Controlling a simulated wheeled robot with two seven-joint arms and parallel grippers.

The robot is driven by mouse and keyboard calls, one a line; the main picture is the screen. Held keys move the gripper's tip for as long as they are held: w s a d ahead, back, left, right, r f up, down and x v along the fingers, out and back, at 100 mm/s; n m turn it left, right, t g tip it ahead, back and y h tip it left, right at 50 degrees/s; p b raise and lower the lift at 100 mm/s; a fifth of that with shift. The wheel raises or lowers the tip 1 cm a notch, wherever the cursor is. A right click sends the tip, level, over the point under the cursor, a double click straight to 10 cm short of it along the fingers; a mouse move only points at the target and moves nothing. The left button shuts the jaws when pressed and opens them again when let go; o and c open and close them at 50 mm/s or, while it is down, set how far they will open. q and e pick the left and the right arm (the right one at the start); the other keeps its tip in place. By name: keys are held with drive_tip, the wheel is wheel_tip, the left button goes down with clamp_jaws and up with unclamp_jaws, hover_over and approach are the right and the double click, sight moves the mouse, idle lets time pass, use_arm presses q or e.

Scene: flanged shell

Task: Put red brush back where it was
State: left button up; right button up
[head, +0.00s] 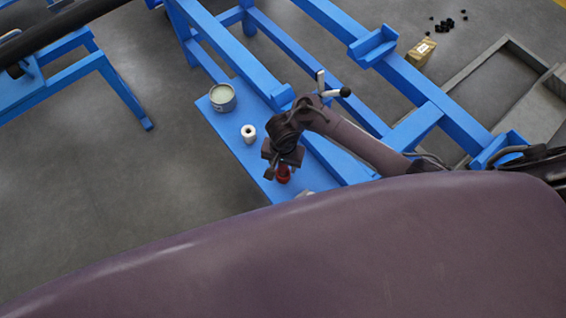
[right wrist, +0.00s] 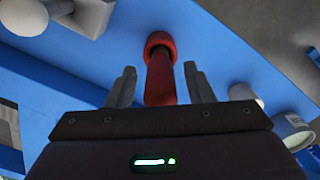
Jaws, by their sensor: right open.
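The red brush (head: 283,175) is on the blue board (head: 232,128), directly below my right gripper (head: 281,166) in the head view. In the right wrist view, the red brush (right wrist: 160,75) shows as a red shaft with a wider round red end. It lies between the two fingers of my right gripper (right wrist: 159,70), with a visible gap on each side. These fingers are open. The brush's lower part in that view is hidden behind the gripper body. I cannot tell whether the brush touches the board. My left gripper is not in view.
A white roll (head: 249,133) and an open tin (head: 222,97) stand on the board beside the gripper. Blue frame beams (head: 285,40) run behind it. A pale rounded object (right wrist: 25,15) shows at the wrist view's upper left. A small box (head: 421,53) lies farther off.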

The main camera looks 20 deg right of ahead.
wheel_tip(320, 180, up, 12)
drive_tip(key=p, duration=0.7)
drive_tip(key=shift+f+p, duration=0.15)
drive_tip(key=shift+p, duration=0.15)
drive_tip(key=shift+f, duration=0.1)
